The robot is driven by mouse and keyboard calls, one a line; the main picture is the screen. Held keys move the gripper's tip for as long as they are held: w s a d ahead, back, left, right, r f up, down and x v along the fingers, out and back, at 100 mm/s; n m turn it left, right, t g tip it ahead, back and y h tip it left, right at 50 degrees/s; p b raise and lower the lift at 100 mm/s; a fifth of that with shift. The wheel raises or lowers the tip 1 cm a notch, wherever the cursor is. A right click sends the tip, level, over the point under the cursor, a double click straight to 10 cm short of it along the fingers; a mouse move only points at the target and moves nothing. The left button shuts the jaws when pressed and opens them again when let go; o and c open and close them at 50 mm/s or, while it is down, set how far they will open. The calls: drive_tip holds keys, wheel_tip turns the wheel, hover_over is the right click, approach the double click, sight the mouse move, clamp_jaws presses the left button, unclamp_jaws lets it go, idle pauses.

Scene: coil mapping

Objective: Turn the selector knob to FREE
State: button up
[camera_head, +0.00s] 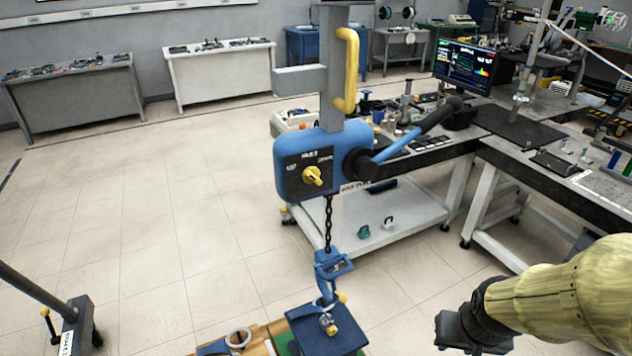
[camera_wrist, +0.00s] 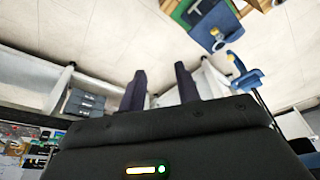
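The selector knob (camera_head: 313,176) is yellow and sits on a dark label plate (camera_head: 303,172) on the front of the blue hoist body (camera_head: 328,143). Small white labels surround the knob, too small to read for certain, so I cannot tell its setting. My gripper (camera_head: 468,335) is at the lower right of the head view, well apart from the knob and below it. In the wrist view its two dark fingers (camera_wrist: 160,82) stand apart with nothing between them. The knob is not visible in the wrist view.
A black-gripped blue lever (camera_head: 415,133) sticks out right of the hoist. A yellow handle (camera_head: 346,70) stands above it. A chain (camera_head: 328,225) hangs down to a blue hook (camera_head: 331,268) above a blue block (camera_head: 318,335). Workbenches stand behind and right; open floor lies left.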

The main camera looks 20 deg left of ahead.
drive_tip(key=w+a+r+n+t+y+b, duration=0.6)
drive_tip(key=w+a+r+n+t, duration=0.4)
drive_tip(key=a, duration=0.2)
drive_tip(key=s+a+r+n+y+b, duration=0.1)
drive_tip(key=s+a+r+n+y, duration=0.2)
drive_tip(key=a+r+n+y, duration=0.2)
drive_tip(key=shift+s+a+r+n+y+b, duration=0.35)
drive_tip(key=shift+a+r+n, duration=0.2)
drive_tip(key=shift+a, duration=0.5)
drive_tip(key=p, duration=0.9)
approach(316, 180)
drive_tip(key=x, duration=0.8)
drive_tip(key=shift+f, duration=0.1)
